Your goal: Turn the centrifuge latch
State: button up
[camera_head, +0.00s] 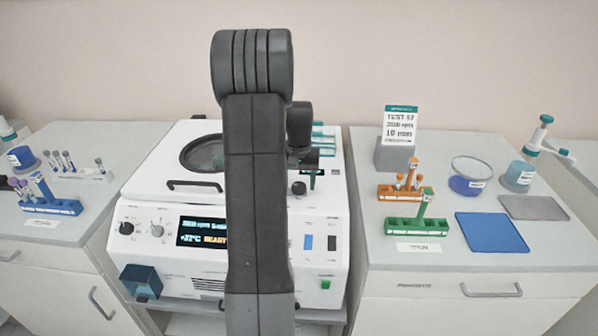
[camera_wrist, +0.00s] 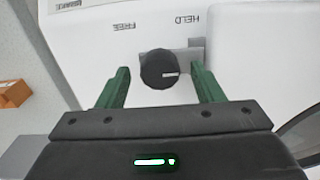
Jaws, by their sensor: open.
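The centrifuge (camera_head: 165,270) is a white machine with a lit display and a lid with a round dark window. Its latch is a round black knob (camera_wrist: 158,66) on a grey plate, near the labels FREE and HELD, upside down in the wrist view. A short white mark on the knob points to the right in that view. The knob also shows in the head view (camera_head: 298,188). My gripper (camera_wrist: 160,76) is open, with one green finger on each side of the knob and a gap to both. In the head view my arm hides most of the gripper.
The right bench holds an orange rack (camera_head: 400,191), a green rack (camera_head: 414,233), a blue mat (camera_head: 491,232) and a sign (camera_head: 400,124). The left bench holds a blue rack (camera_head: 50,206). A black lid handle (camera_head: 195,186) sits left of my arm.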

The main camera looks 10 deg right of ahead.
aim_at(299, 185)
notch_tip(299, 185, up, 14)
jog(key=b, duration=0.1)
jog(key=shift+f, duration=0.2)
notch_tip(299, 185, down, 14)
jog(key=shift+r+p, duration=0.1)
jog(key=shift+p, duration=0.45)
dwell(0.5)
